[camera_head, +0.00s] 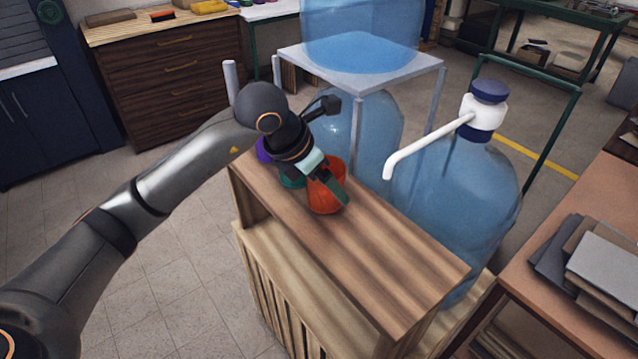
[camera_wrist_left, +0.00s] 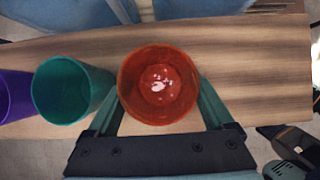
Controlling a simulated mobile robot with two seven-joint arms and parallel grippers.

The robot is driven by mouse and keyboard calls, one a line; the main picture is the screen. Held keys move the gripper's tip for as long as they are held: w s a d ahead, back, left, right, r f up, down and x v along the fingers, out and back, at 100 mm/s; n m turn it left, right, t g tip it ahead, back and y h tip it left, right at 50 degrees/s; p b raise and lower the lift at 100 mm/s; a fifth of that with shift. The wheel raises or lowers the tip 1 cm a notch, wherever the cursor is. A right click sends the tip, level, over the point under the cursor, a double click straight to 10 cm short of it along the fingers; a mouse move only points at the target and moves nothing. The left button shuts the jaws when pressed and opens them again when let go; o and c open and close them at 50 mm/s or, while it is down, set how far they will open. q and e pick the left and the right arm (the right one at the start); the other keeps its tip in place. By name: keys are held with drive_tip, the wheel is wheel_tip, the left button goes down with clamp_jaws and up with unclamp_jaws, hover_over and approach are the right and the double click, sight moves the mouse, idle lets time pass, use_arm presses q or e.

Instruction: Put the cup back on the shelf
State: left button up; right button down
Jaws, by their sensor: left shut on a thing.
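My right gripper is not in view.
The top board is bare from the red cup towards the near right end. Large blue water bottles stand close behind the unit, one with a white pump spout (camera_head: 425,148). A table with a stack of boards (camera_head: 600,262) is at the right.

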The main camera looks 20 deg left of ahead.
use_arm(q)
drive_tip(key=shift+w+f+b, duration=0.1)
drive_tip(key=shift+f+b, duration=0.35)
idle(0.7)
drive_tip(key=o, duration=1.2)
drive_tip(key=shift+c, duration=0.2)
drive_tip(key=v, duration=1.2)
drive_tip(key=shift+r, duration=0.25)
drive_tip(key=shift+a, duration=0.1)
